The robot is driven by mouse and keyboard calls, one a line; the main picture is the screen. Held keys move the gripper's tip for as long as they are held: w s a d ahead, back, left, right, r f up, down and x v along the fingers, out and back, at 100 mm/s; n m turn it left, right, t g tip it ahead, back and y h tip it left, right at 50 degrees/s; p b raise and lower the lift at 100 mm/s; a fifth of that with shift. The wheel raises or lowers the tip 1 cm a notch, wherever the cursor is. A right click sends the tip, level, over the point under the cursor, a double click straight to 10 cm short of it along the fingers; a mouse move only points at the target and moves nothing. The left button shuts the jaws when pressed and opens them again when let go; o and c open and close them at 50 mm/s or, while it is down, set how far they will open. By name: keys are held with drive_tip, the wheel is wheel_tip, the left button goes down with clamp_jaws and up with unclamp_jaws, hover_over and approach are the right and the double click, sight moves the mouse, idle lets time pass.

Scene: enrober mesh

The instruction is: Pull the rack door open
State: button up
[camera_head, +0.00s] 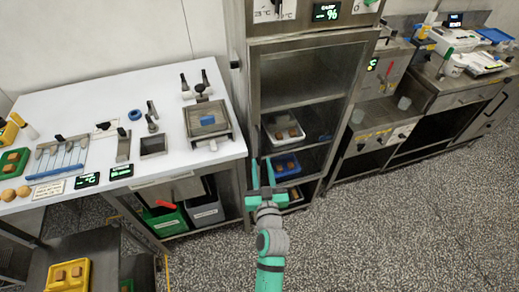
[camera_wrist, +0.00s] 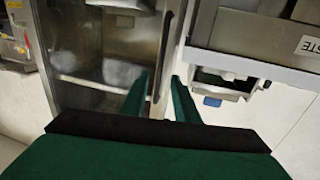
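The rack (camera_head: 246,110) is a tall steel cabinet in the middle of the head view, its shelves showing through the front. Its door appears shut. In the wrist view the door (camera_wrist: 100,45) is a glassy panel in a metal frame, with a dark upright handle bar (camera_wrist: 166,50) along its edge. My gripper (camera_head: 262,166) is at the rack's lower left front edge. In the wrist view my gripper (camera_wrist: 161,92) has its green fingers apart, with the bar's lower part between them. Contact with the bar cannot be told.
A white-topped workbench (camera_head: 70,100) with tools and displays stands close on the left, bins under it. A cart (camera_head: 105,250) with a yellow tray is at lower left. Steel counters (camera_head: 455,90) are on the right. The speckled floor (camera_head: 390,230) in front and to the right is clear.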

sight(260, 151)
drive_tip(key=w, duration=0.7)
drive_tip(key=shift+w+a, duration=0.25)
drive_tip(key=shift+a, duration=0.15)
drive_tip(key=shift+c, duration=0.3)
clamp_jaws()
